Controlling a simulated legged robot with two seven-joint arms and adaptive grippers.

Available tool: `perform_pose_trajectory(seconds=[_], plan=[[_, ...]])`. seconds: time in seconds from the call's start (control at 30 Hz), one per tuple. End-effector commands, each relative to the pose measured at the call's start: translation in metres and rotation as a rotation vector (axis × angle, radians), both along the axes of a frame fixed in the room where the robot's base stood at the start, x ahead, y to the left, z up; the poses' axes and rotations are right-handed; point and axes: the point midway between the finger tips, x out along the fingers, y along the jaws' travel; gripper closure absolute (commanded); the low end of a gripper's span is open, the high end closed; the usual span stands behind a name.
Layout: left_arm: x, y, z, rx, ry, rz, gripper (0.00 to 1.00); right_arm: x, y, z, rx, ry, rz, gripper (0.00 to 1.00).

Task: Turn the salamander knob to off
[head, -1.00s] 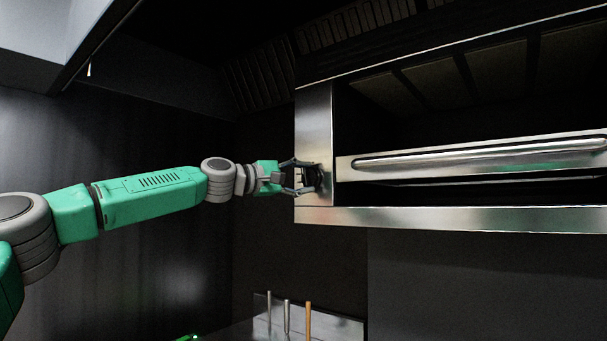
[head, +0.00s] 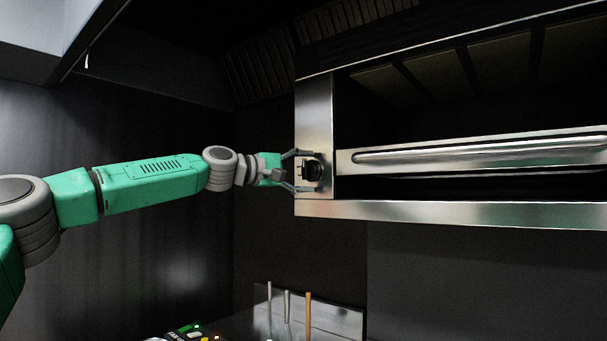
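The salamander (head: 440,212) is a steel wall unit with a dark open front and a long handle bar (head: 480,153). Its knob (head: 312,170) is black and round, on the steel panel at the unit's left end. My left gripper (head: 304,171) is at the knob, with its fingers spread, one above and one below it. A gap shows between the fingers and the knob, so it does not look gripped. The knob's marking is too small to read. My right gripper is not in view.
Below stands a steel holder (head: 340,323) with several upright handles, one of them wooden (head: 308,316). A dark device with small lit buttons (head: 190,333) shows at the bottom edge. Vent hood filters (head: 262,75) are above. The space left of the salamander, around my arm, is open.

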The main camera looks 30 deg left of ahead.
Motion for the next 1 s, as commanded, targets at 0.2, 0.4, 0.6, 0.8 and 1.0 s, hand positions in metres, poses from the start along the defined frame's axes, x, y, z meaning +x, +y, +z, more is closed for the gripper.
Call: perform_pose_trajectory(seconds=[0.2, 0.4, 0.6, 0.8, 1.0], plan=[[0.000, 0.002, 0.000, -0.003, -0.001, 0.002, 0.38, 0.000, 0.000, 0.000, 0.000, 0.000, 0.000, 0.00], [-0.012, 0.011, 0.001, -0.004, -0.003, 0.004, 0.38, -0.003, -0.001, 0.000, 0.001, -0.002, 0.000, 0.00], [-0.045, 0.028, 0.001, -0.006, -0.005, 0.003, 0.38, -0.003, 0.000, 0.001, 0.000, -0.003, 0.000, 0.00], [-0.078, 0.043, 0.000, -0.004, -0.005, 0.001, 0.38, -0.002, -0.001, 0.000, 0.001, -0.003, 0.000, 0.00], [-0.097, 0.052, -0.001, -0.002, -0.001, 0.002, 0.38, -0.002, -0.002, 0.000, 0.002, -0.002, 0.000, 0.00]])
